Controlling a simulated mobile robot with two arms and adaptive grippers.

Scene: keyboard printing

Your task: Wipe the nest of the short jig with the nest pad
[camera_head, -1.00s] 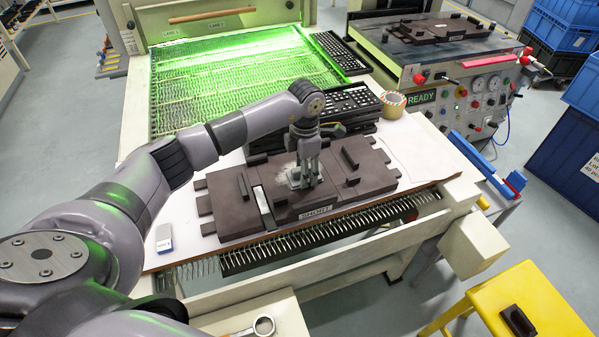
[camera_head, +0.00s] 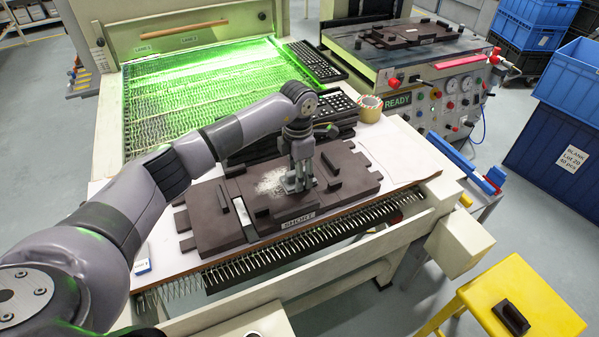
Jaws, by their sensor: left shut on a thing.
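The short jig (camera_head: 215,215) is a dark brown plate with raised blocks and a "SHORT" label on its front edge, lying on the white-topped bench. A whitish, dusty patch (camera_head: 270,181) shows on its middle section, the nest. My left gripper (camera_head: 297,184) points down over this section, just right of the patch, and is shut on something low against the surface. The held thing is mostly hidden by the fingers; I cannot make out the nest pad clearly. My right gripper is not in view.
Black keyboard plates (camera_head: 335,107) and a tape roll (camera_head: 370,108) stand behind the jig. A row of metal pins (camera_head: 320,240) runs along the bench front. A yellow stool (camera_head: 535,295) holds a dark block (camera_head: 511,318).

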